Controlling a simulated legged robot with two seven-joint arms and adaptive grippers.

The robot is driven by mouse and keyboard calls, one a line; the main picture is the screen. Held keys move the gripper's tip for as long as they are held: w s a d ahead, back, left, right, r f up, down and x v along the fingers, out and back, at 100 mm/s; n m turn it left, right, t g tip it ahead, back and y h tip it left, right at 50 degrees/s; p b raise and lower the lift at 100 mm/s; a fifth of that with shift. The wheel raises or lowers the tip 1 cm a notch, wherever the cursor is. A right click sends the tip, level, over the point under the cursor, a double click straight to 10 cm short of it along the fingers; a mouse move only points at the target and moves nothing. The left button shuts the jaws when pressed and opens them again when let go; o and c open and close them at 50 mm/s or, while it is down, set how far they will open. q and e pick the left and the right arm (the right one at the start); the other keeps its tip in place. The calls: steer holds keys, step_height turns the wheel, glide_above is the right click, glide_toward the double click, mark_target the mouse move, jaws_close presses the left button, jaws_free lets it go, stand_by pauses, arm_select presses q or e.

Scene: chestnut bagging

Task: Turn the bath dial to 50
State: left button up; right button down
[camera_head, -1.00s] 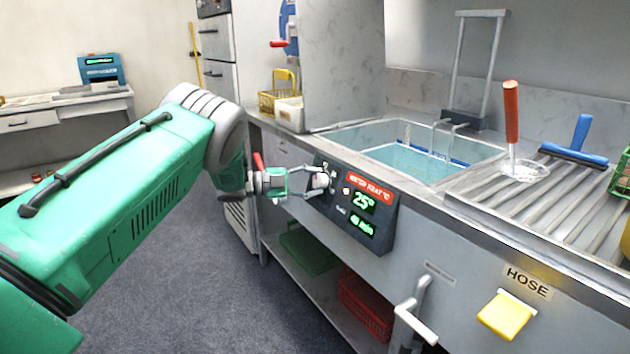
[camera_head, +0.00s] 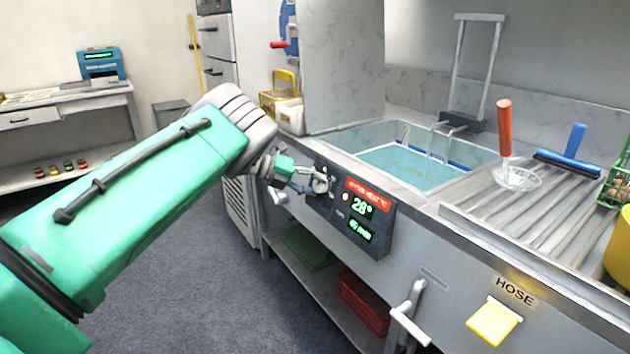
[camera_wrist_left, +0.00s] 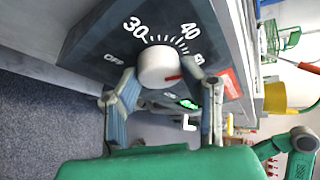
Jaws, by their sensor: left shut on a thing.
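The bath dial (camera_wrist_left: 158,66) is a round pale knob on a dark control panel (camera_head: 366,252), which is on the front of the sink unit. In the left wrist view its scale shows OFF, 30, 40 and a partly hidden number at the right. A red pointer mark on the knob points right, below that number. My left gripper (camera_head: 320,183) is shut on the dial, with one finger on each side of it in the left wrist view. The panel's upper green display (camera_head: 362,207) appears to read 28°. My right gripper is not in view.
The water-filled sink (camera_head: 415,165) lies behind the panel.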

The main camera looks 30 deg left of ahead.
arm_select(q)
steer(key=shift+s+f+m+g+y+p, duration=0.1)
steer(key=shift+f+m+g+y+p, duration=0.1)
steer(key=shift+m+y+p, duration=0.4)
steer(key=shift+s+f+m+g+y+p, duration=0.1)
steer(key=shift+m+g+y+p, duration=0.15)
steer(key=shift+m, duration=0.65)
steer(key=o, duration=1.1)
steer(key=shift+o, duration=0.2)
steer(key=shift+w+a+r, duration=0.1)
